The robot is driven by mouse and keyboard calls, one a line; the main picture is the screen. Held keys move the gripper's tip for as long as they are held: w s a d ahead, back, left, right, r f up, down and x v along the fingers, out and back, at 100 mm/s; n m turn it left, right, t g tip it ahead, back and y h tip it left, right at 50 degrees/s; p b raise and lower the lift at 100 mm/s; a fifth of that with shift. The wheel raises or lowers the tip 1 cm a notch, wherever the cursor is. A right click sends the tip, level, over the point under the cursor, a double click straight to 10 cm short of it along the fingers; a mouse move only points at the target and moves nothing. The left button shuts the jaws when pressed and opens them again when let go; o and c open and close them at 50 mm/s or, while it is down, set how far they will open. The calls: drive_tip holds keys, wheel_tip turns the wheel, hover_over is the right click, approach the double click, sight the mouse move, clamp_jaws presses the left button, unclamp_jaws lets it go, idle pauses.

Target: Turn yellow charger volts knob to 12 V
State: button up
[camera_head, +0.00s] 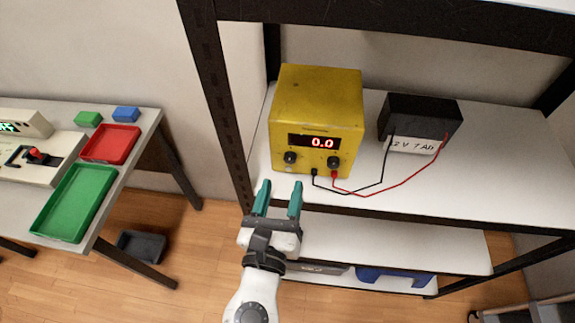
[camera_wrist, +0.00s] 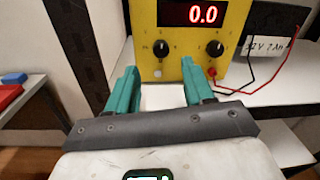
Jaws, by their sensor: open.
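The yellow charger (camera_head: 318,105) stands on the white shelf, its display (camera_head: 321,142) reading 0.0 in red. It has two black knobs on its front, a left knob (camera_head: 290,158) and a right knob (camera_head: 333,162); which one is volts I cannot read. In the wrist view the left knob (camera_wrist: 161,48) and right knob (camera_wrist: 215,48) both show, with pointers roughly upright. My gripper (camera_head: 279,187) is open and empty, its teal fingers (camera_wrist: 156,80) in front of and below the charger's face, apart from both knobs.
A dark shelf post (camera_head: 215,90) stands left. A side table holds a green tray (camera_head: 75,203) and red tray (camera_head: 110,144).

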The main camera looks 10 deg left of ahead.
sight(290, 162)
drive_tip(key=w, duration=0.5)
drive_tip(key=shift+w+d, duration=0.3)
drive_tip(key=shift+w, duration=0.05)
clamp_jaws()
